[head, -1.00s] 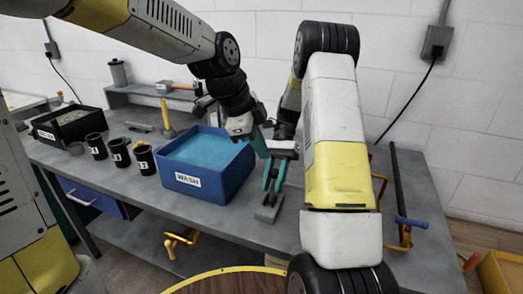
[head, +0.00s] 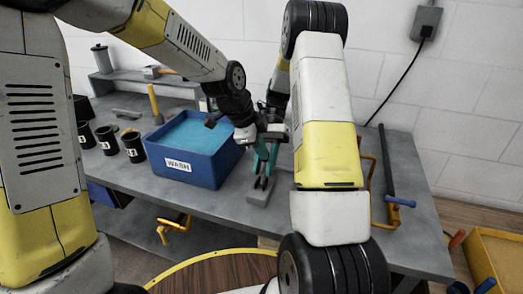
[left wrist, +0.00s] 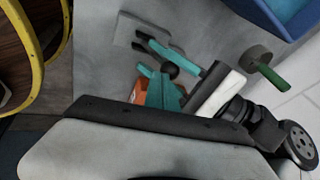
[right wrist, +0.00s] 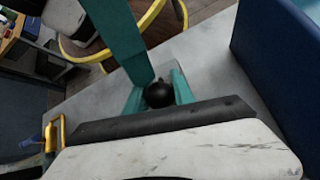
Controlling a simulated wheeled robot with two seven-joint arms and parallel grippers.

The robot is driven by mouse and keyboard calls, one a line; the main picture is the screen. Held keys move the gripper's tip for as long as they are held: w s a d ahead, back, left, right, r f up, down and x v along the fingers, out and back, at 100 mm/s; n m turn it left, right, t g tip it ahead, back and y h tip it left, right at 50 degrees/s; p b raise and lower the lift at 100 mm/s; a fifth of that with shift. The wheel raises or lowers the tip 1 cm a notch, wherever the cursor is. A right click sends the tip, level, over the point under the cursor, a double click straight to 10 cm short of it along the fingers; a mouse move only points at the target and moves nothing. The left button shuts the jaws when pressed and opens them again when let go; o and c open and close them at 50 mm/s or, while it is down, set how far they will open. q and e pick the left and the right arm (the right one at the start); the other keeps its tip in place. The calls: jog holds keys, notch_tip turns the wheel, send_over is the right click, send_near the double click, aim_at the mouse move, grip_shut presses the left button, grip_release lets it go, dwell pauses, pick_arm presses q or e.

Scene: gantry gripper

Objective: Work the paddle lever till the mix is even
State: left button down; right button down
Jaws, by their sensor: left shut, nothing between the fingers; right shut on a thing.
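The paddle lever shows as a black ball knob (right wrist: 158,94), with a small grey base plate (head: 259,197) on the bench right of the blue WASH bin (head: 178,168). My right gripper (right wrist: 156,88) is shut on the knob, a teal finger on each side. My left gripper (head: 261,152) is shut and empty, close beside the right gripper. The knob also shows in the left wrist view (left wrist: 168,70), close to the left fingers; I cannot tell whether they touch it. The grippers hide much of the lever in the head view. Blue liquid fills the bin.
Black numbered cups (head: 133,147) stand left of the bin. A yellow-handled tool (head: 155,103) stands behind it.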

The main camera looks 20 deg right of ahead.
pick_arm(q)
jog(key=shift+w+d+f, duration=0.25)
jog(key=shift+w+f, duration=0.1)
jog(key=shift+w, duration=0.25)
pick_arm(e)
jog(key=shift+r, duration=0.1)
jog(key=c, duration=1.1)
grip_release()
jog(key=shift+s, duration=0.1)
jog(key=shift+o, duration=0.2)
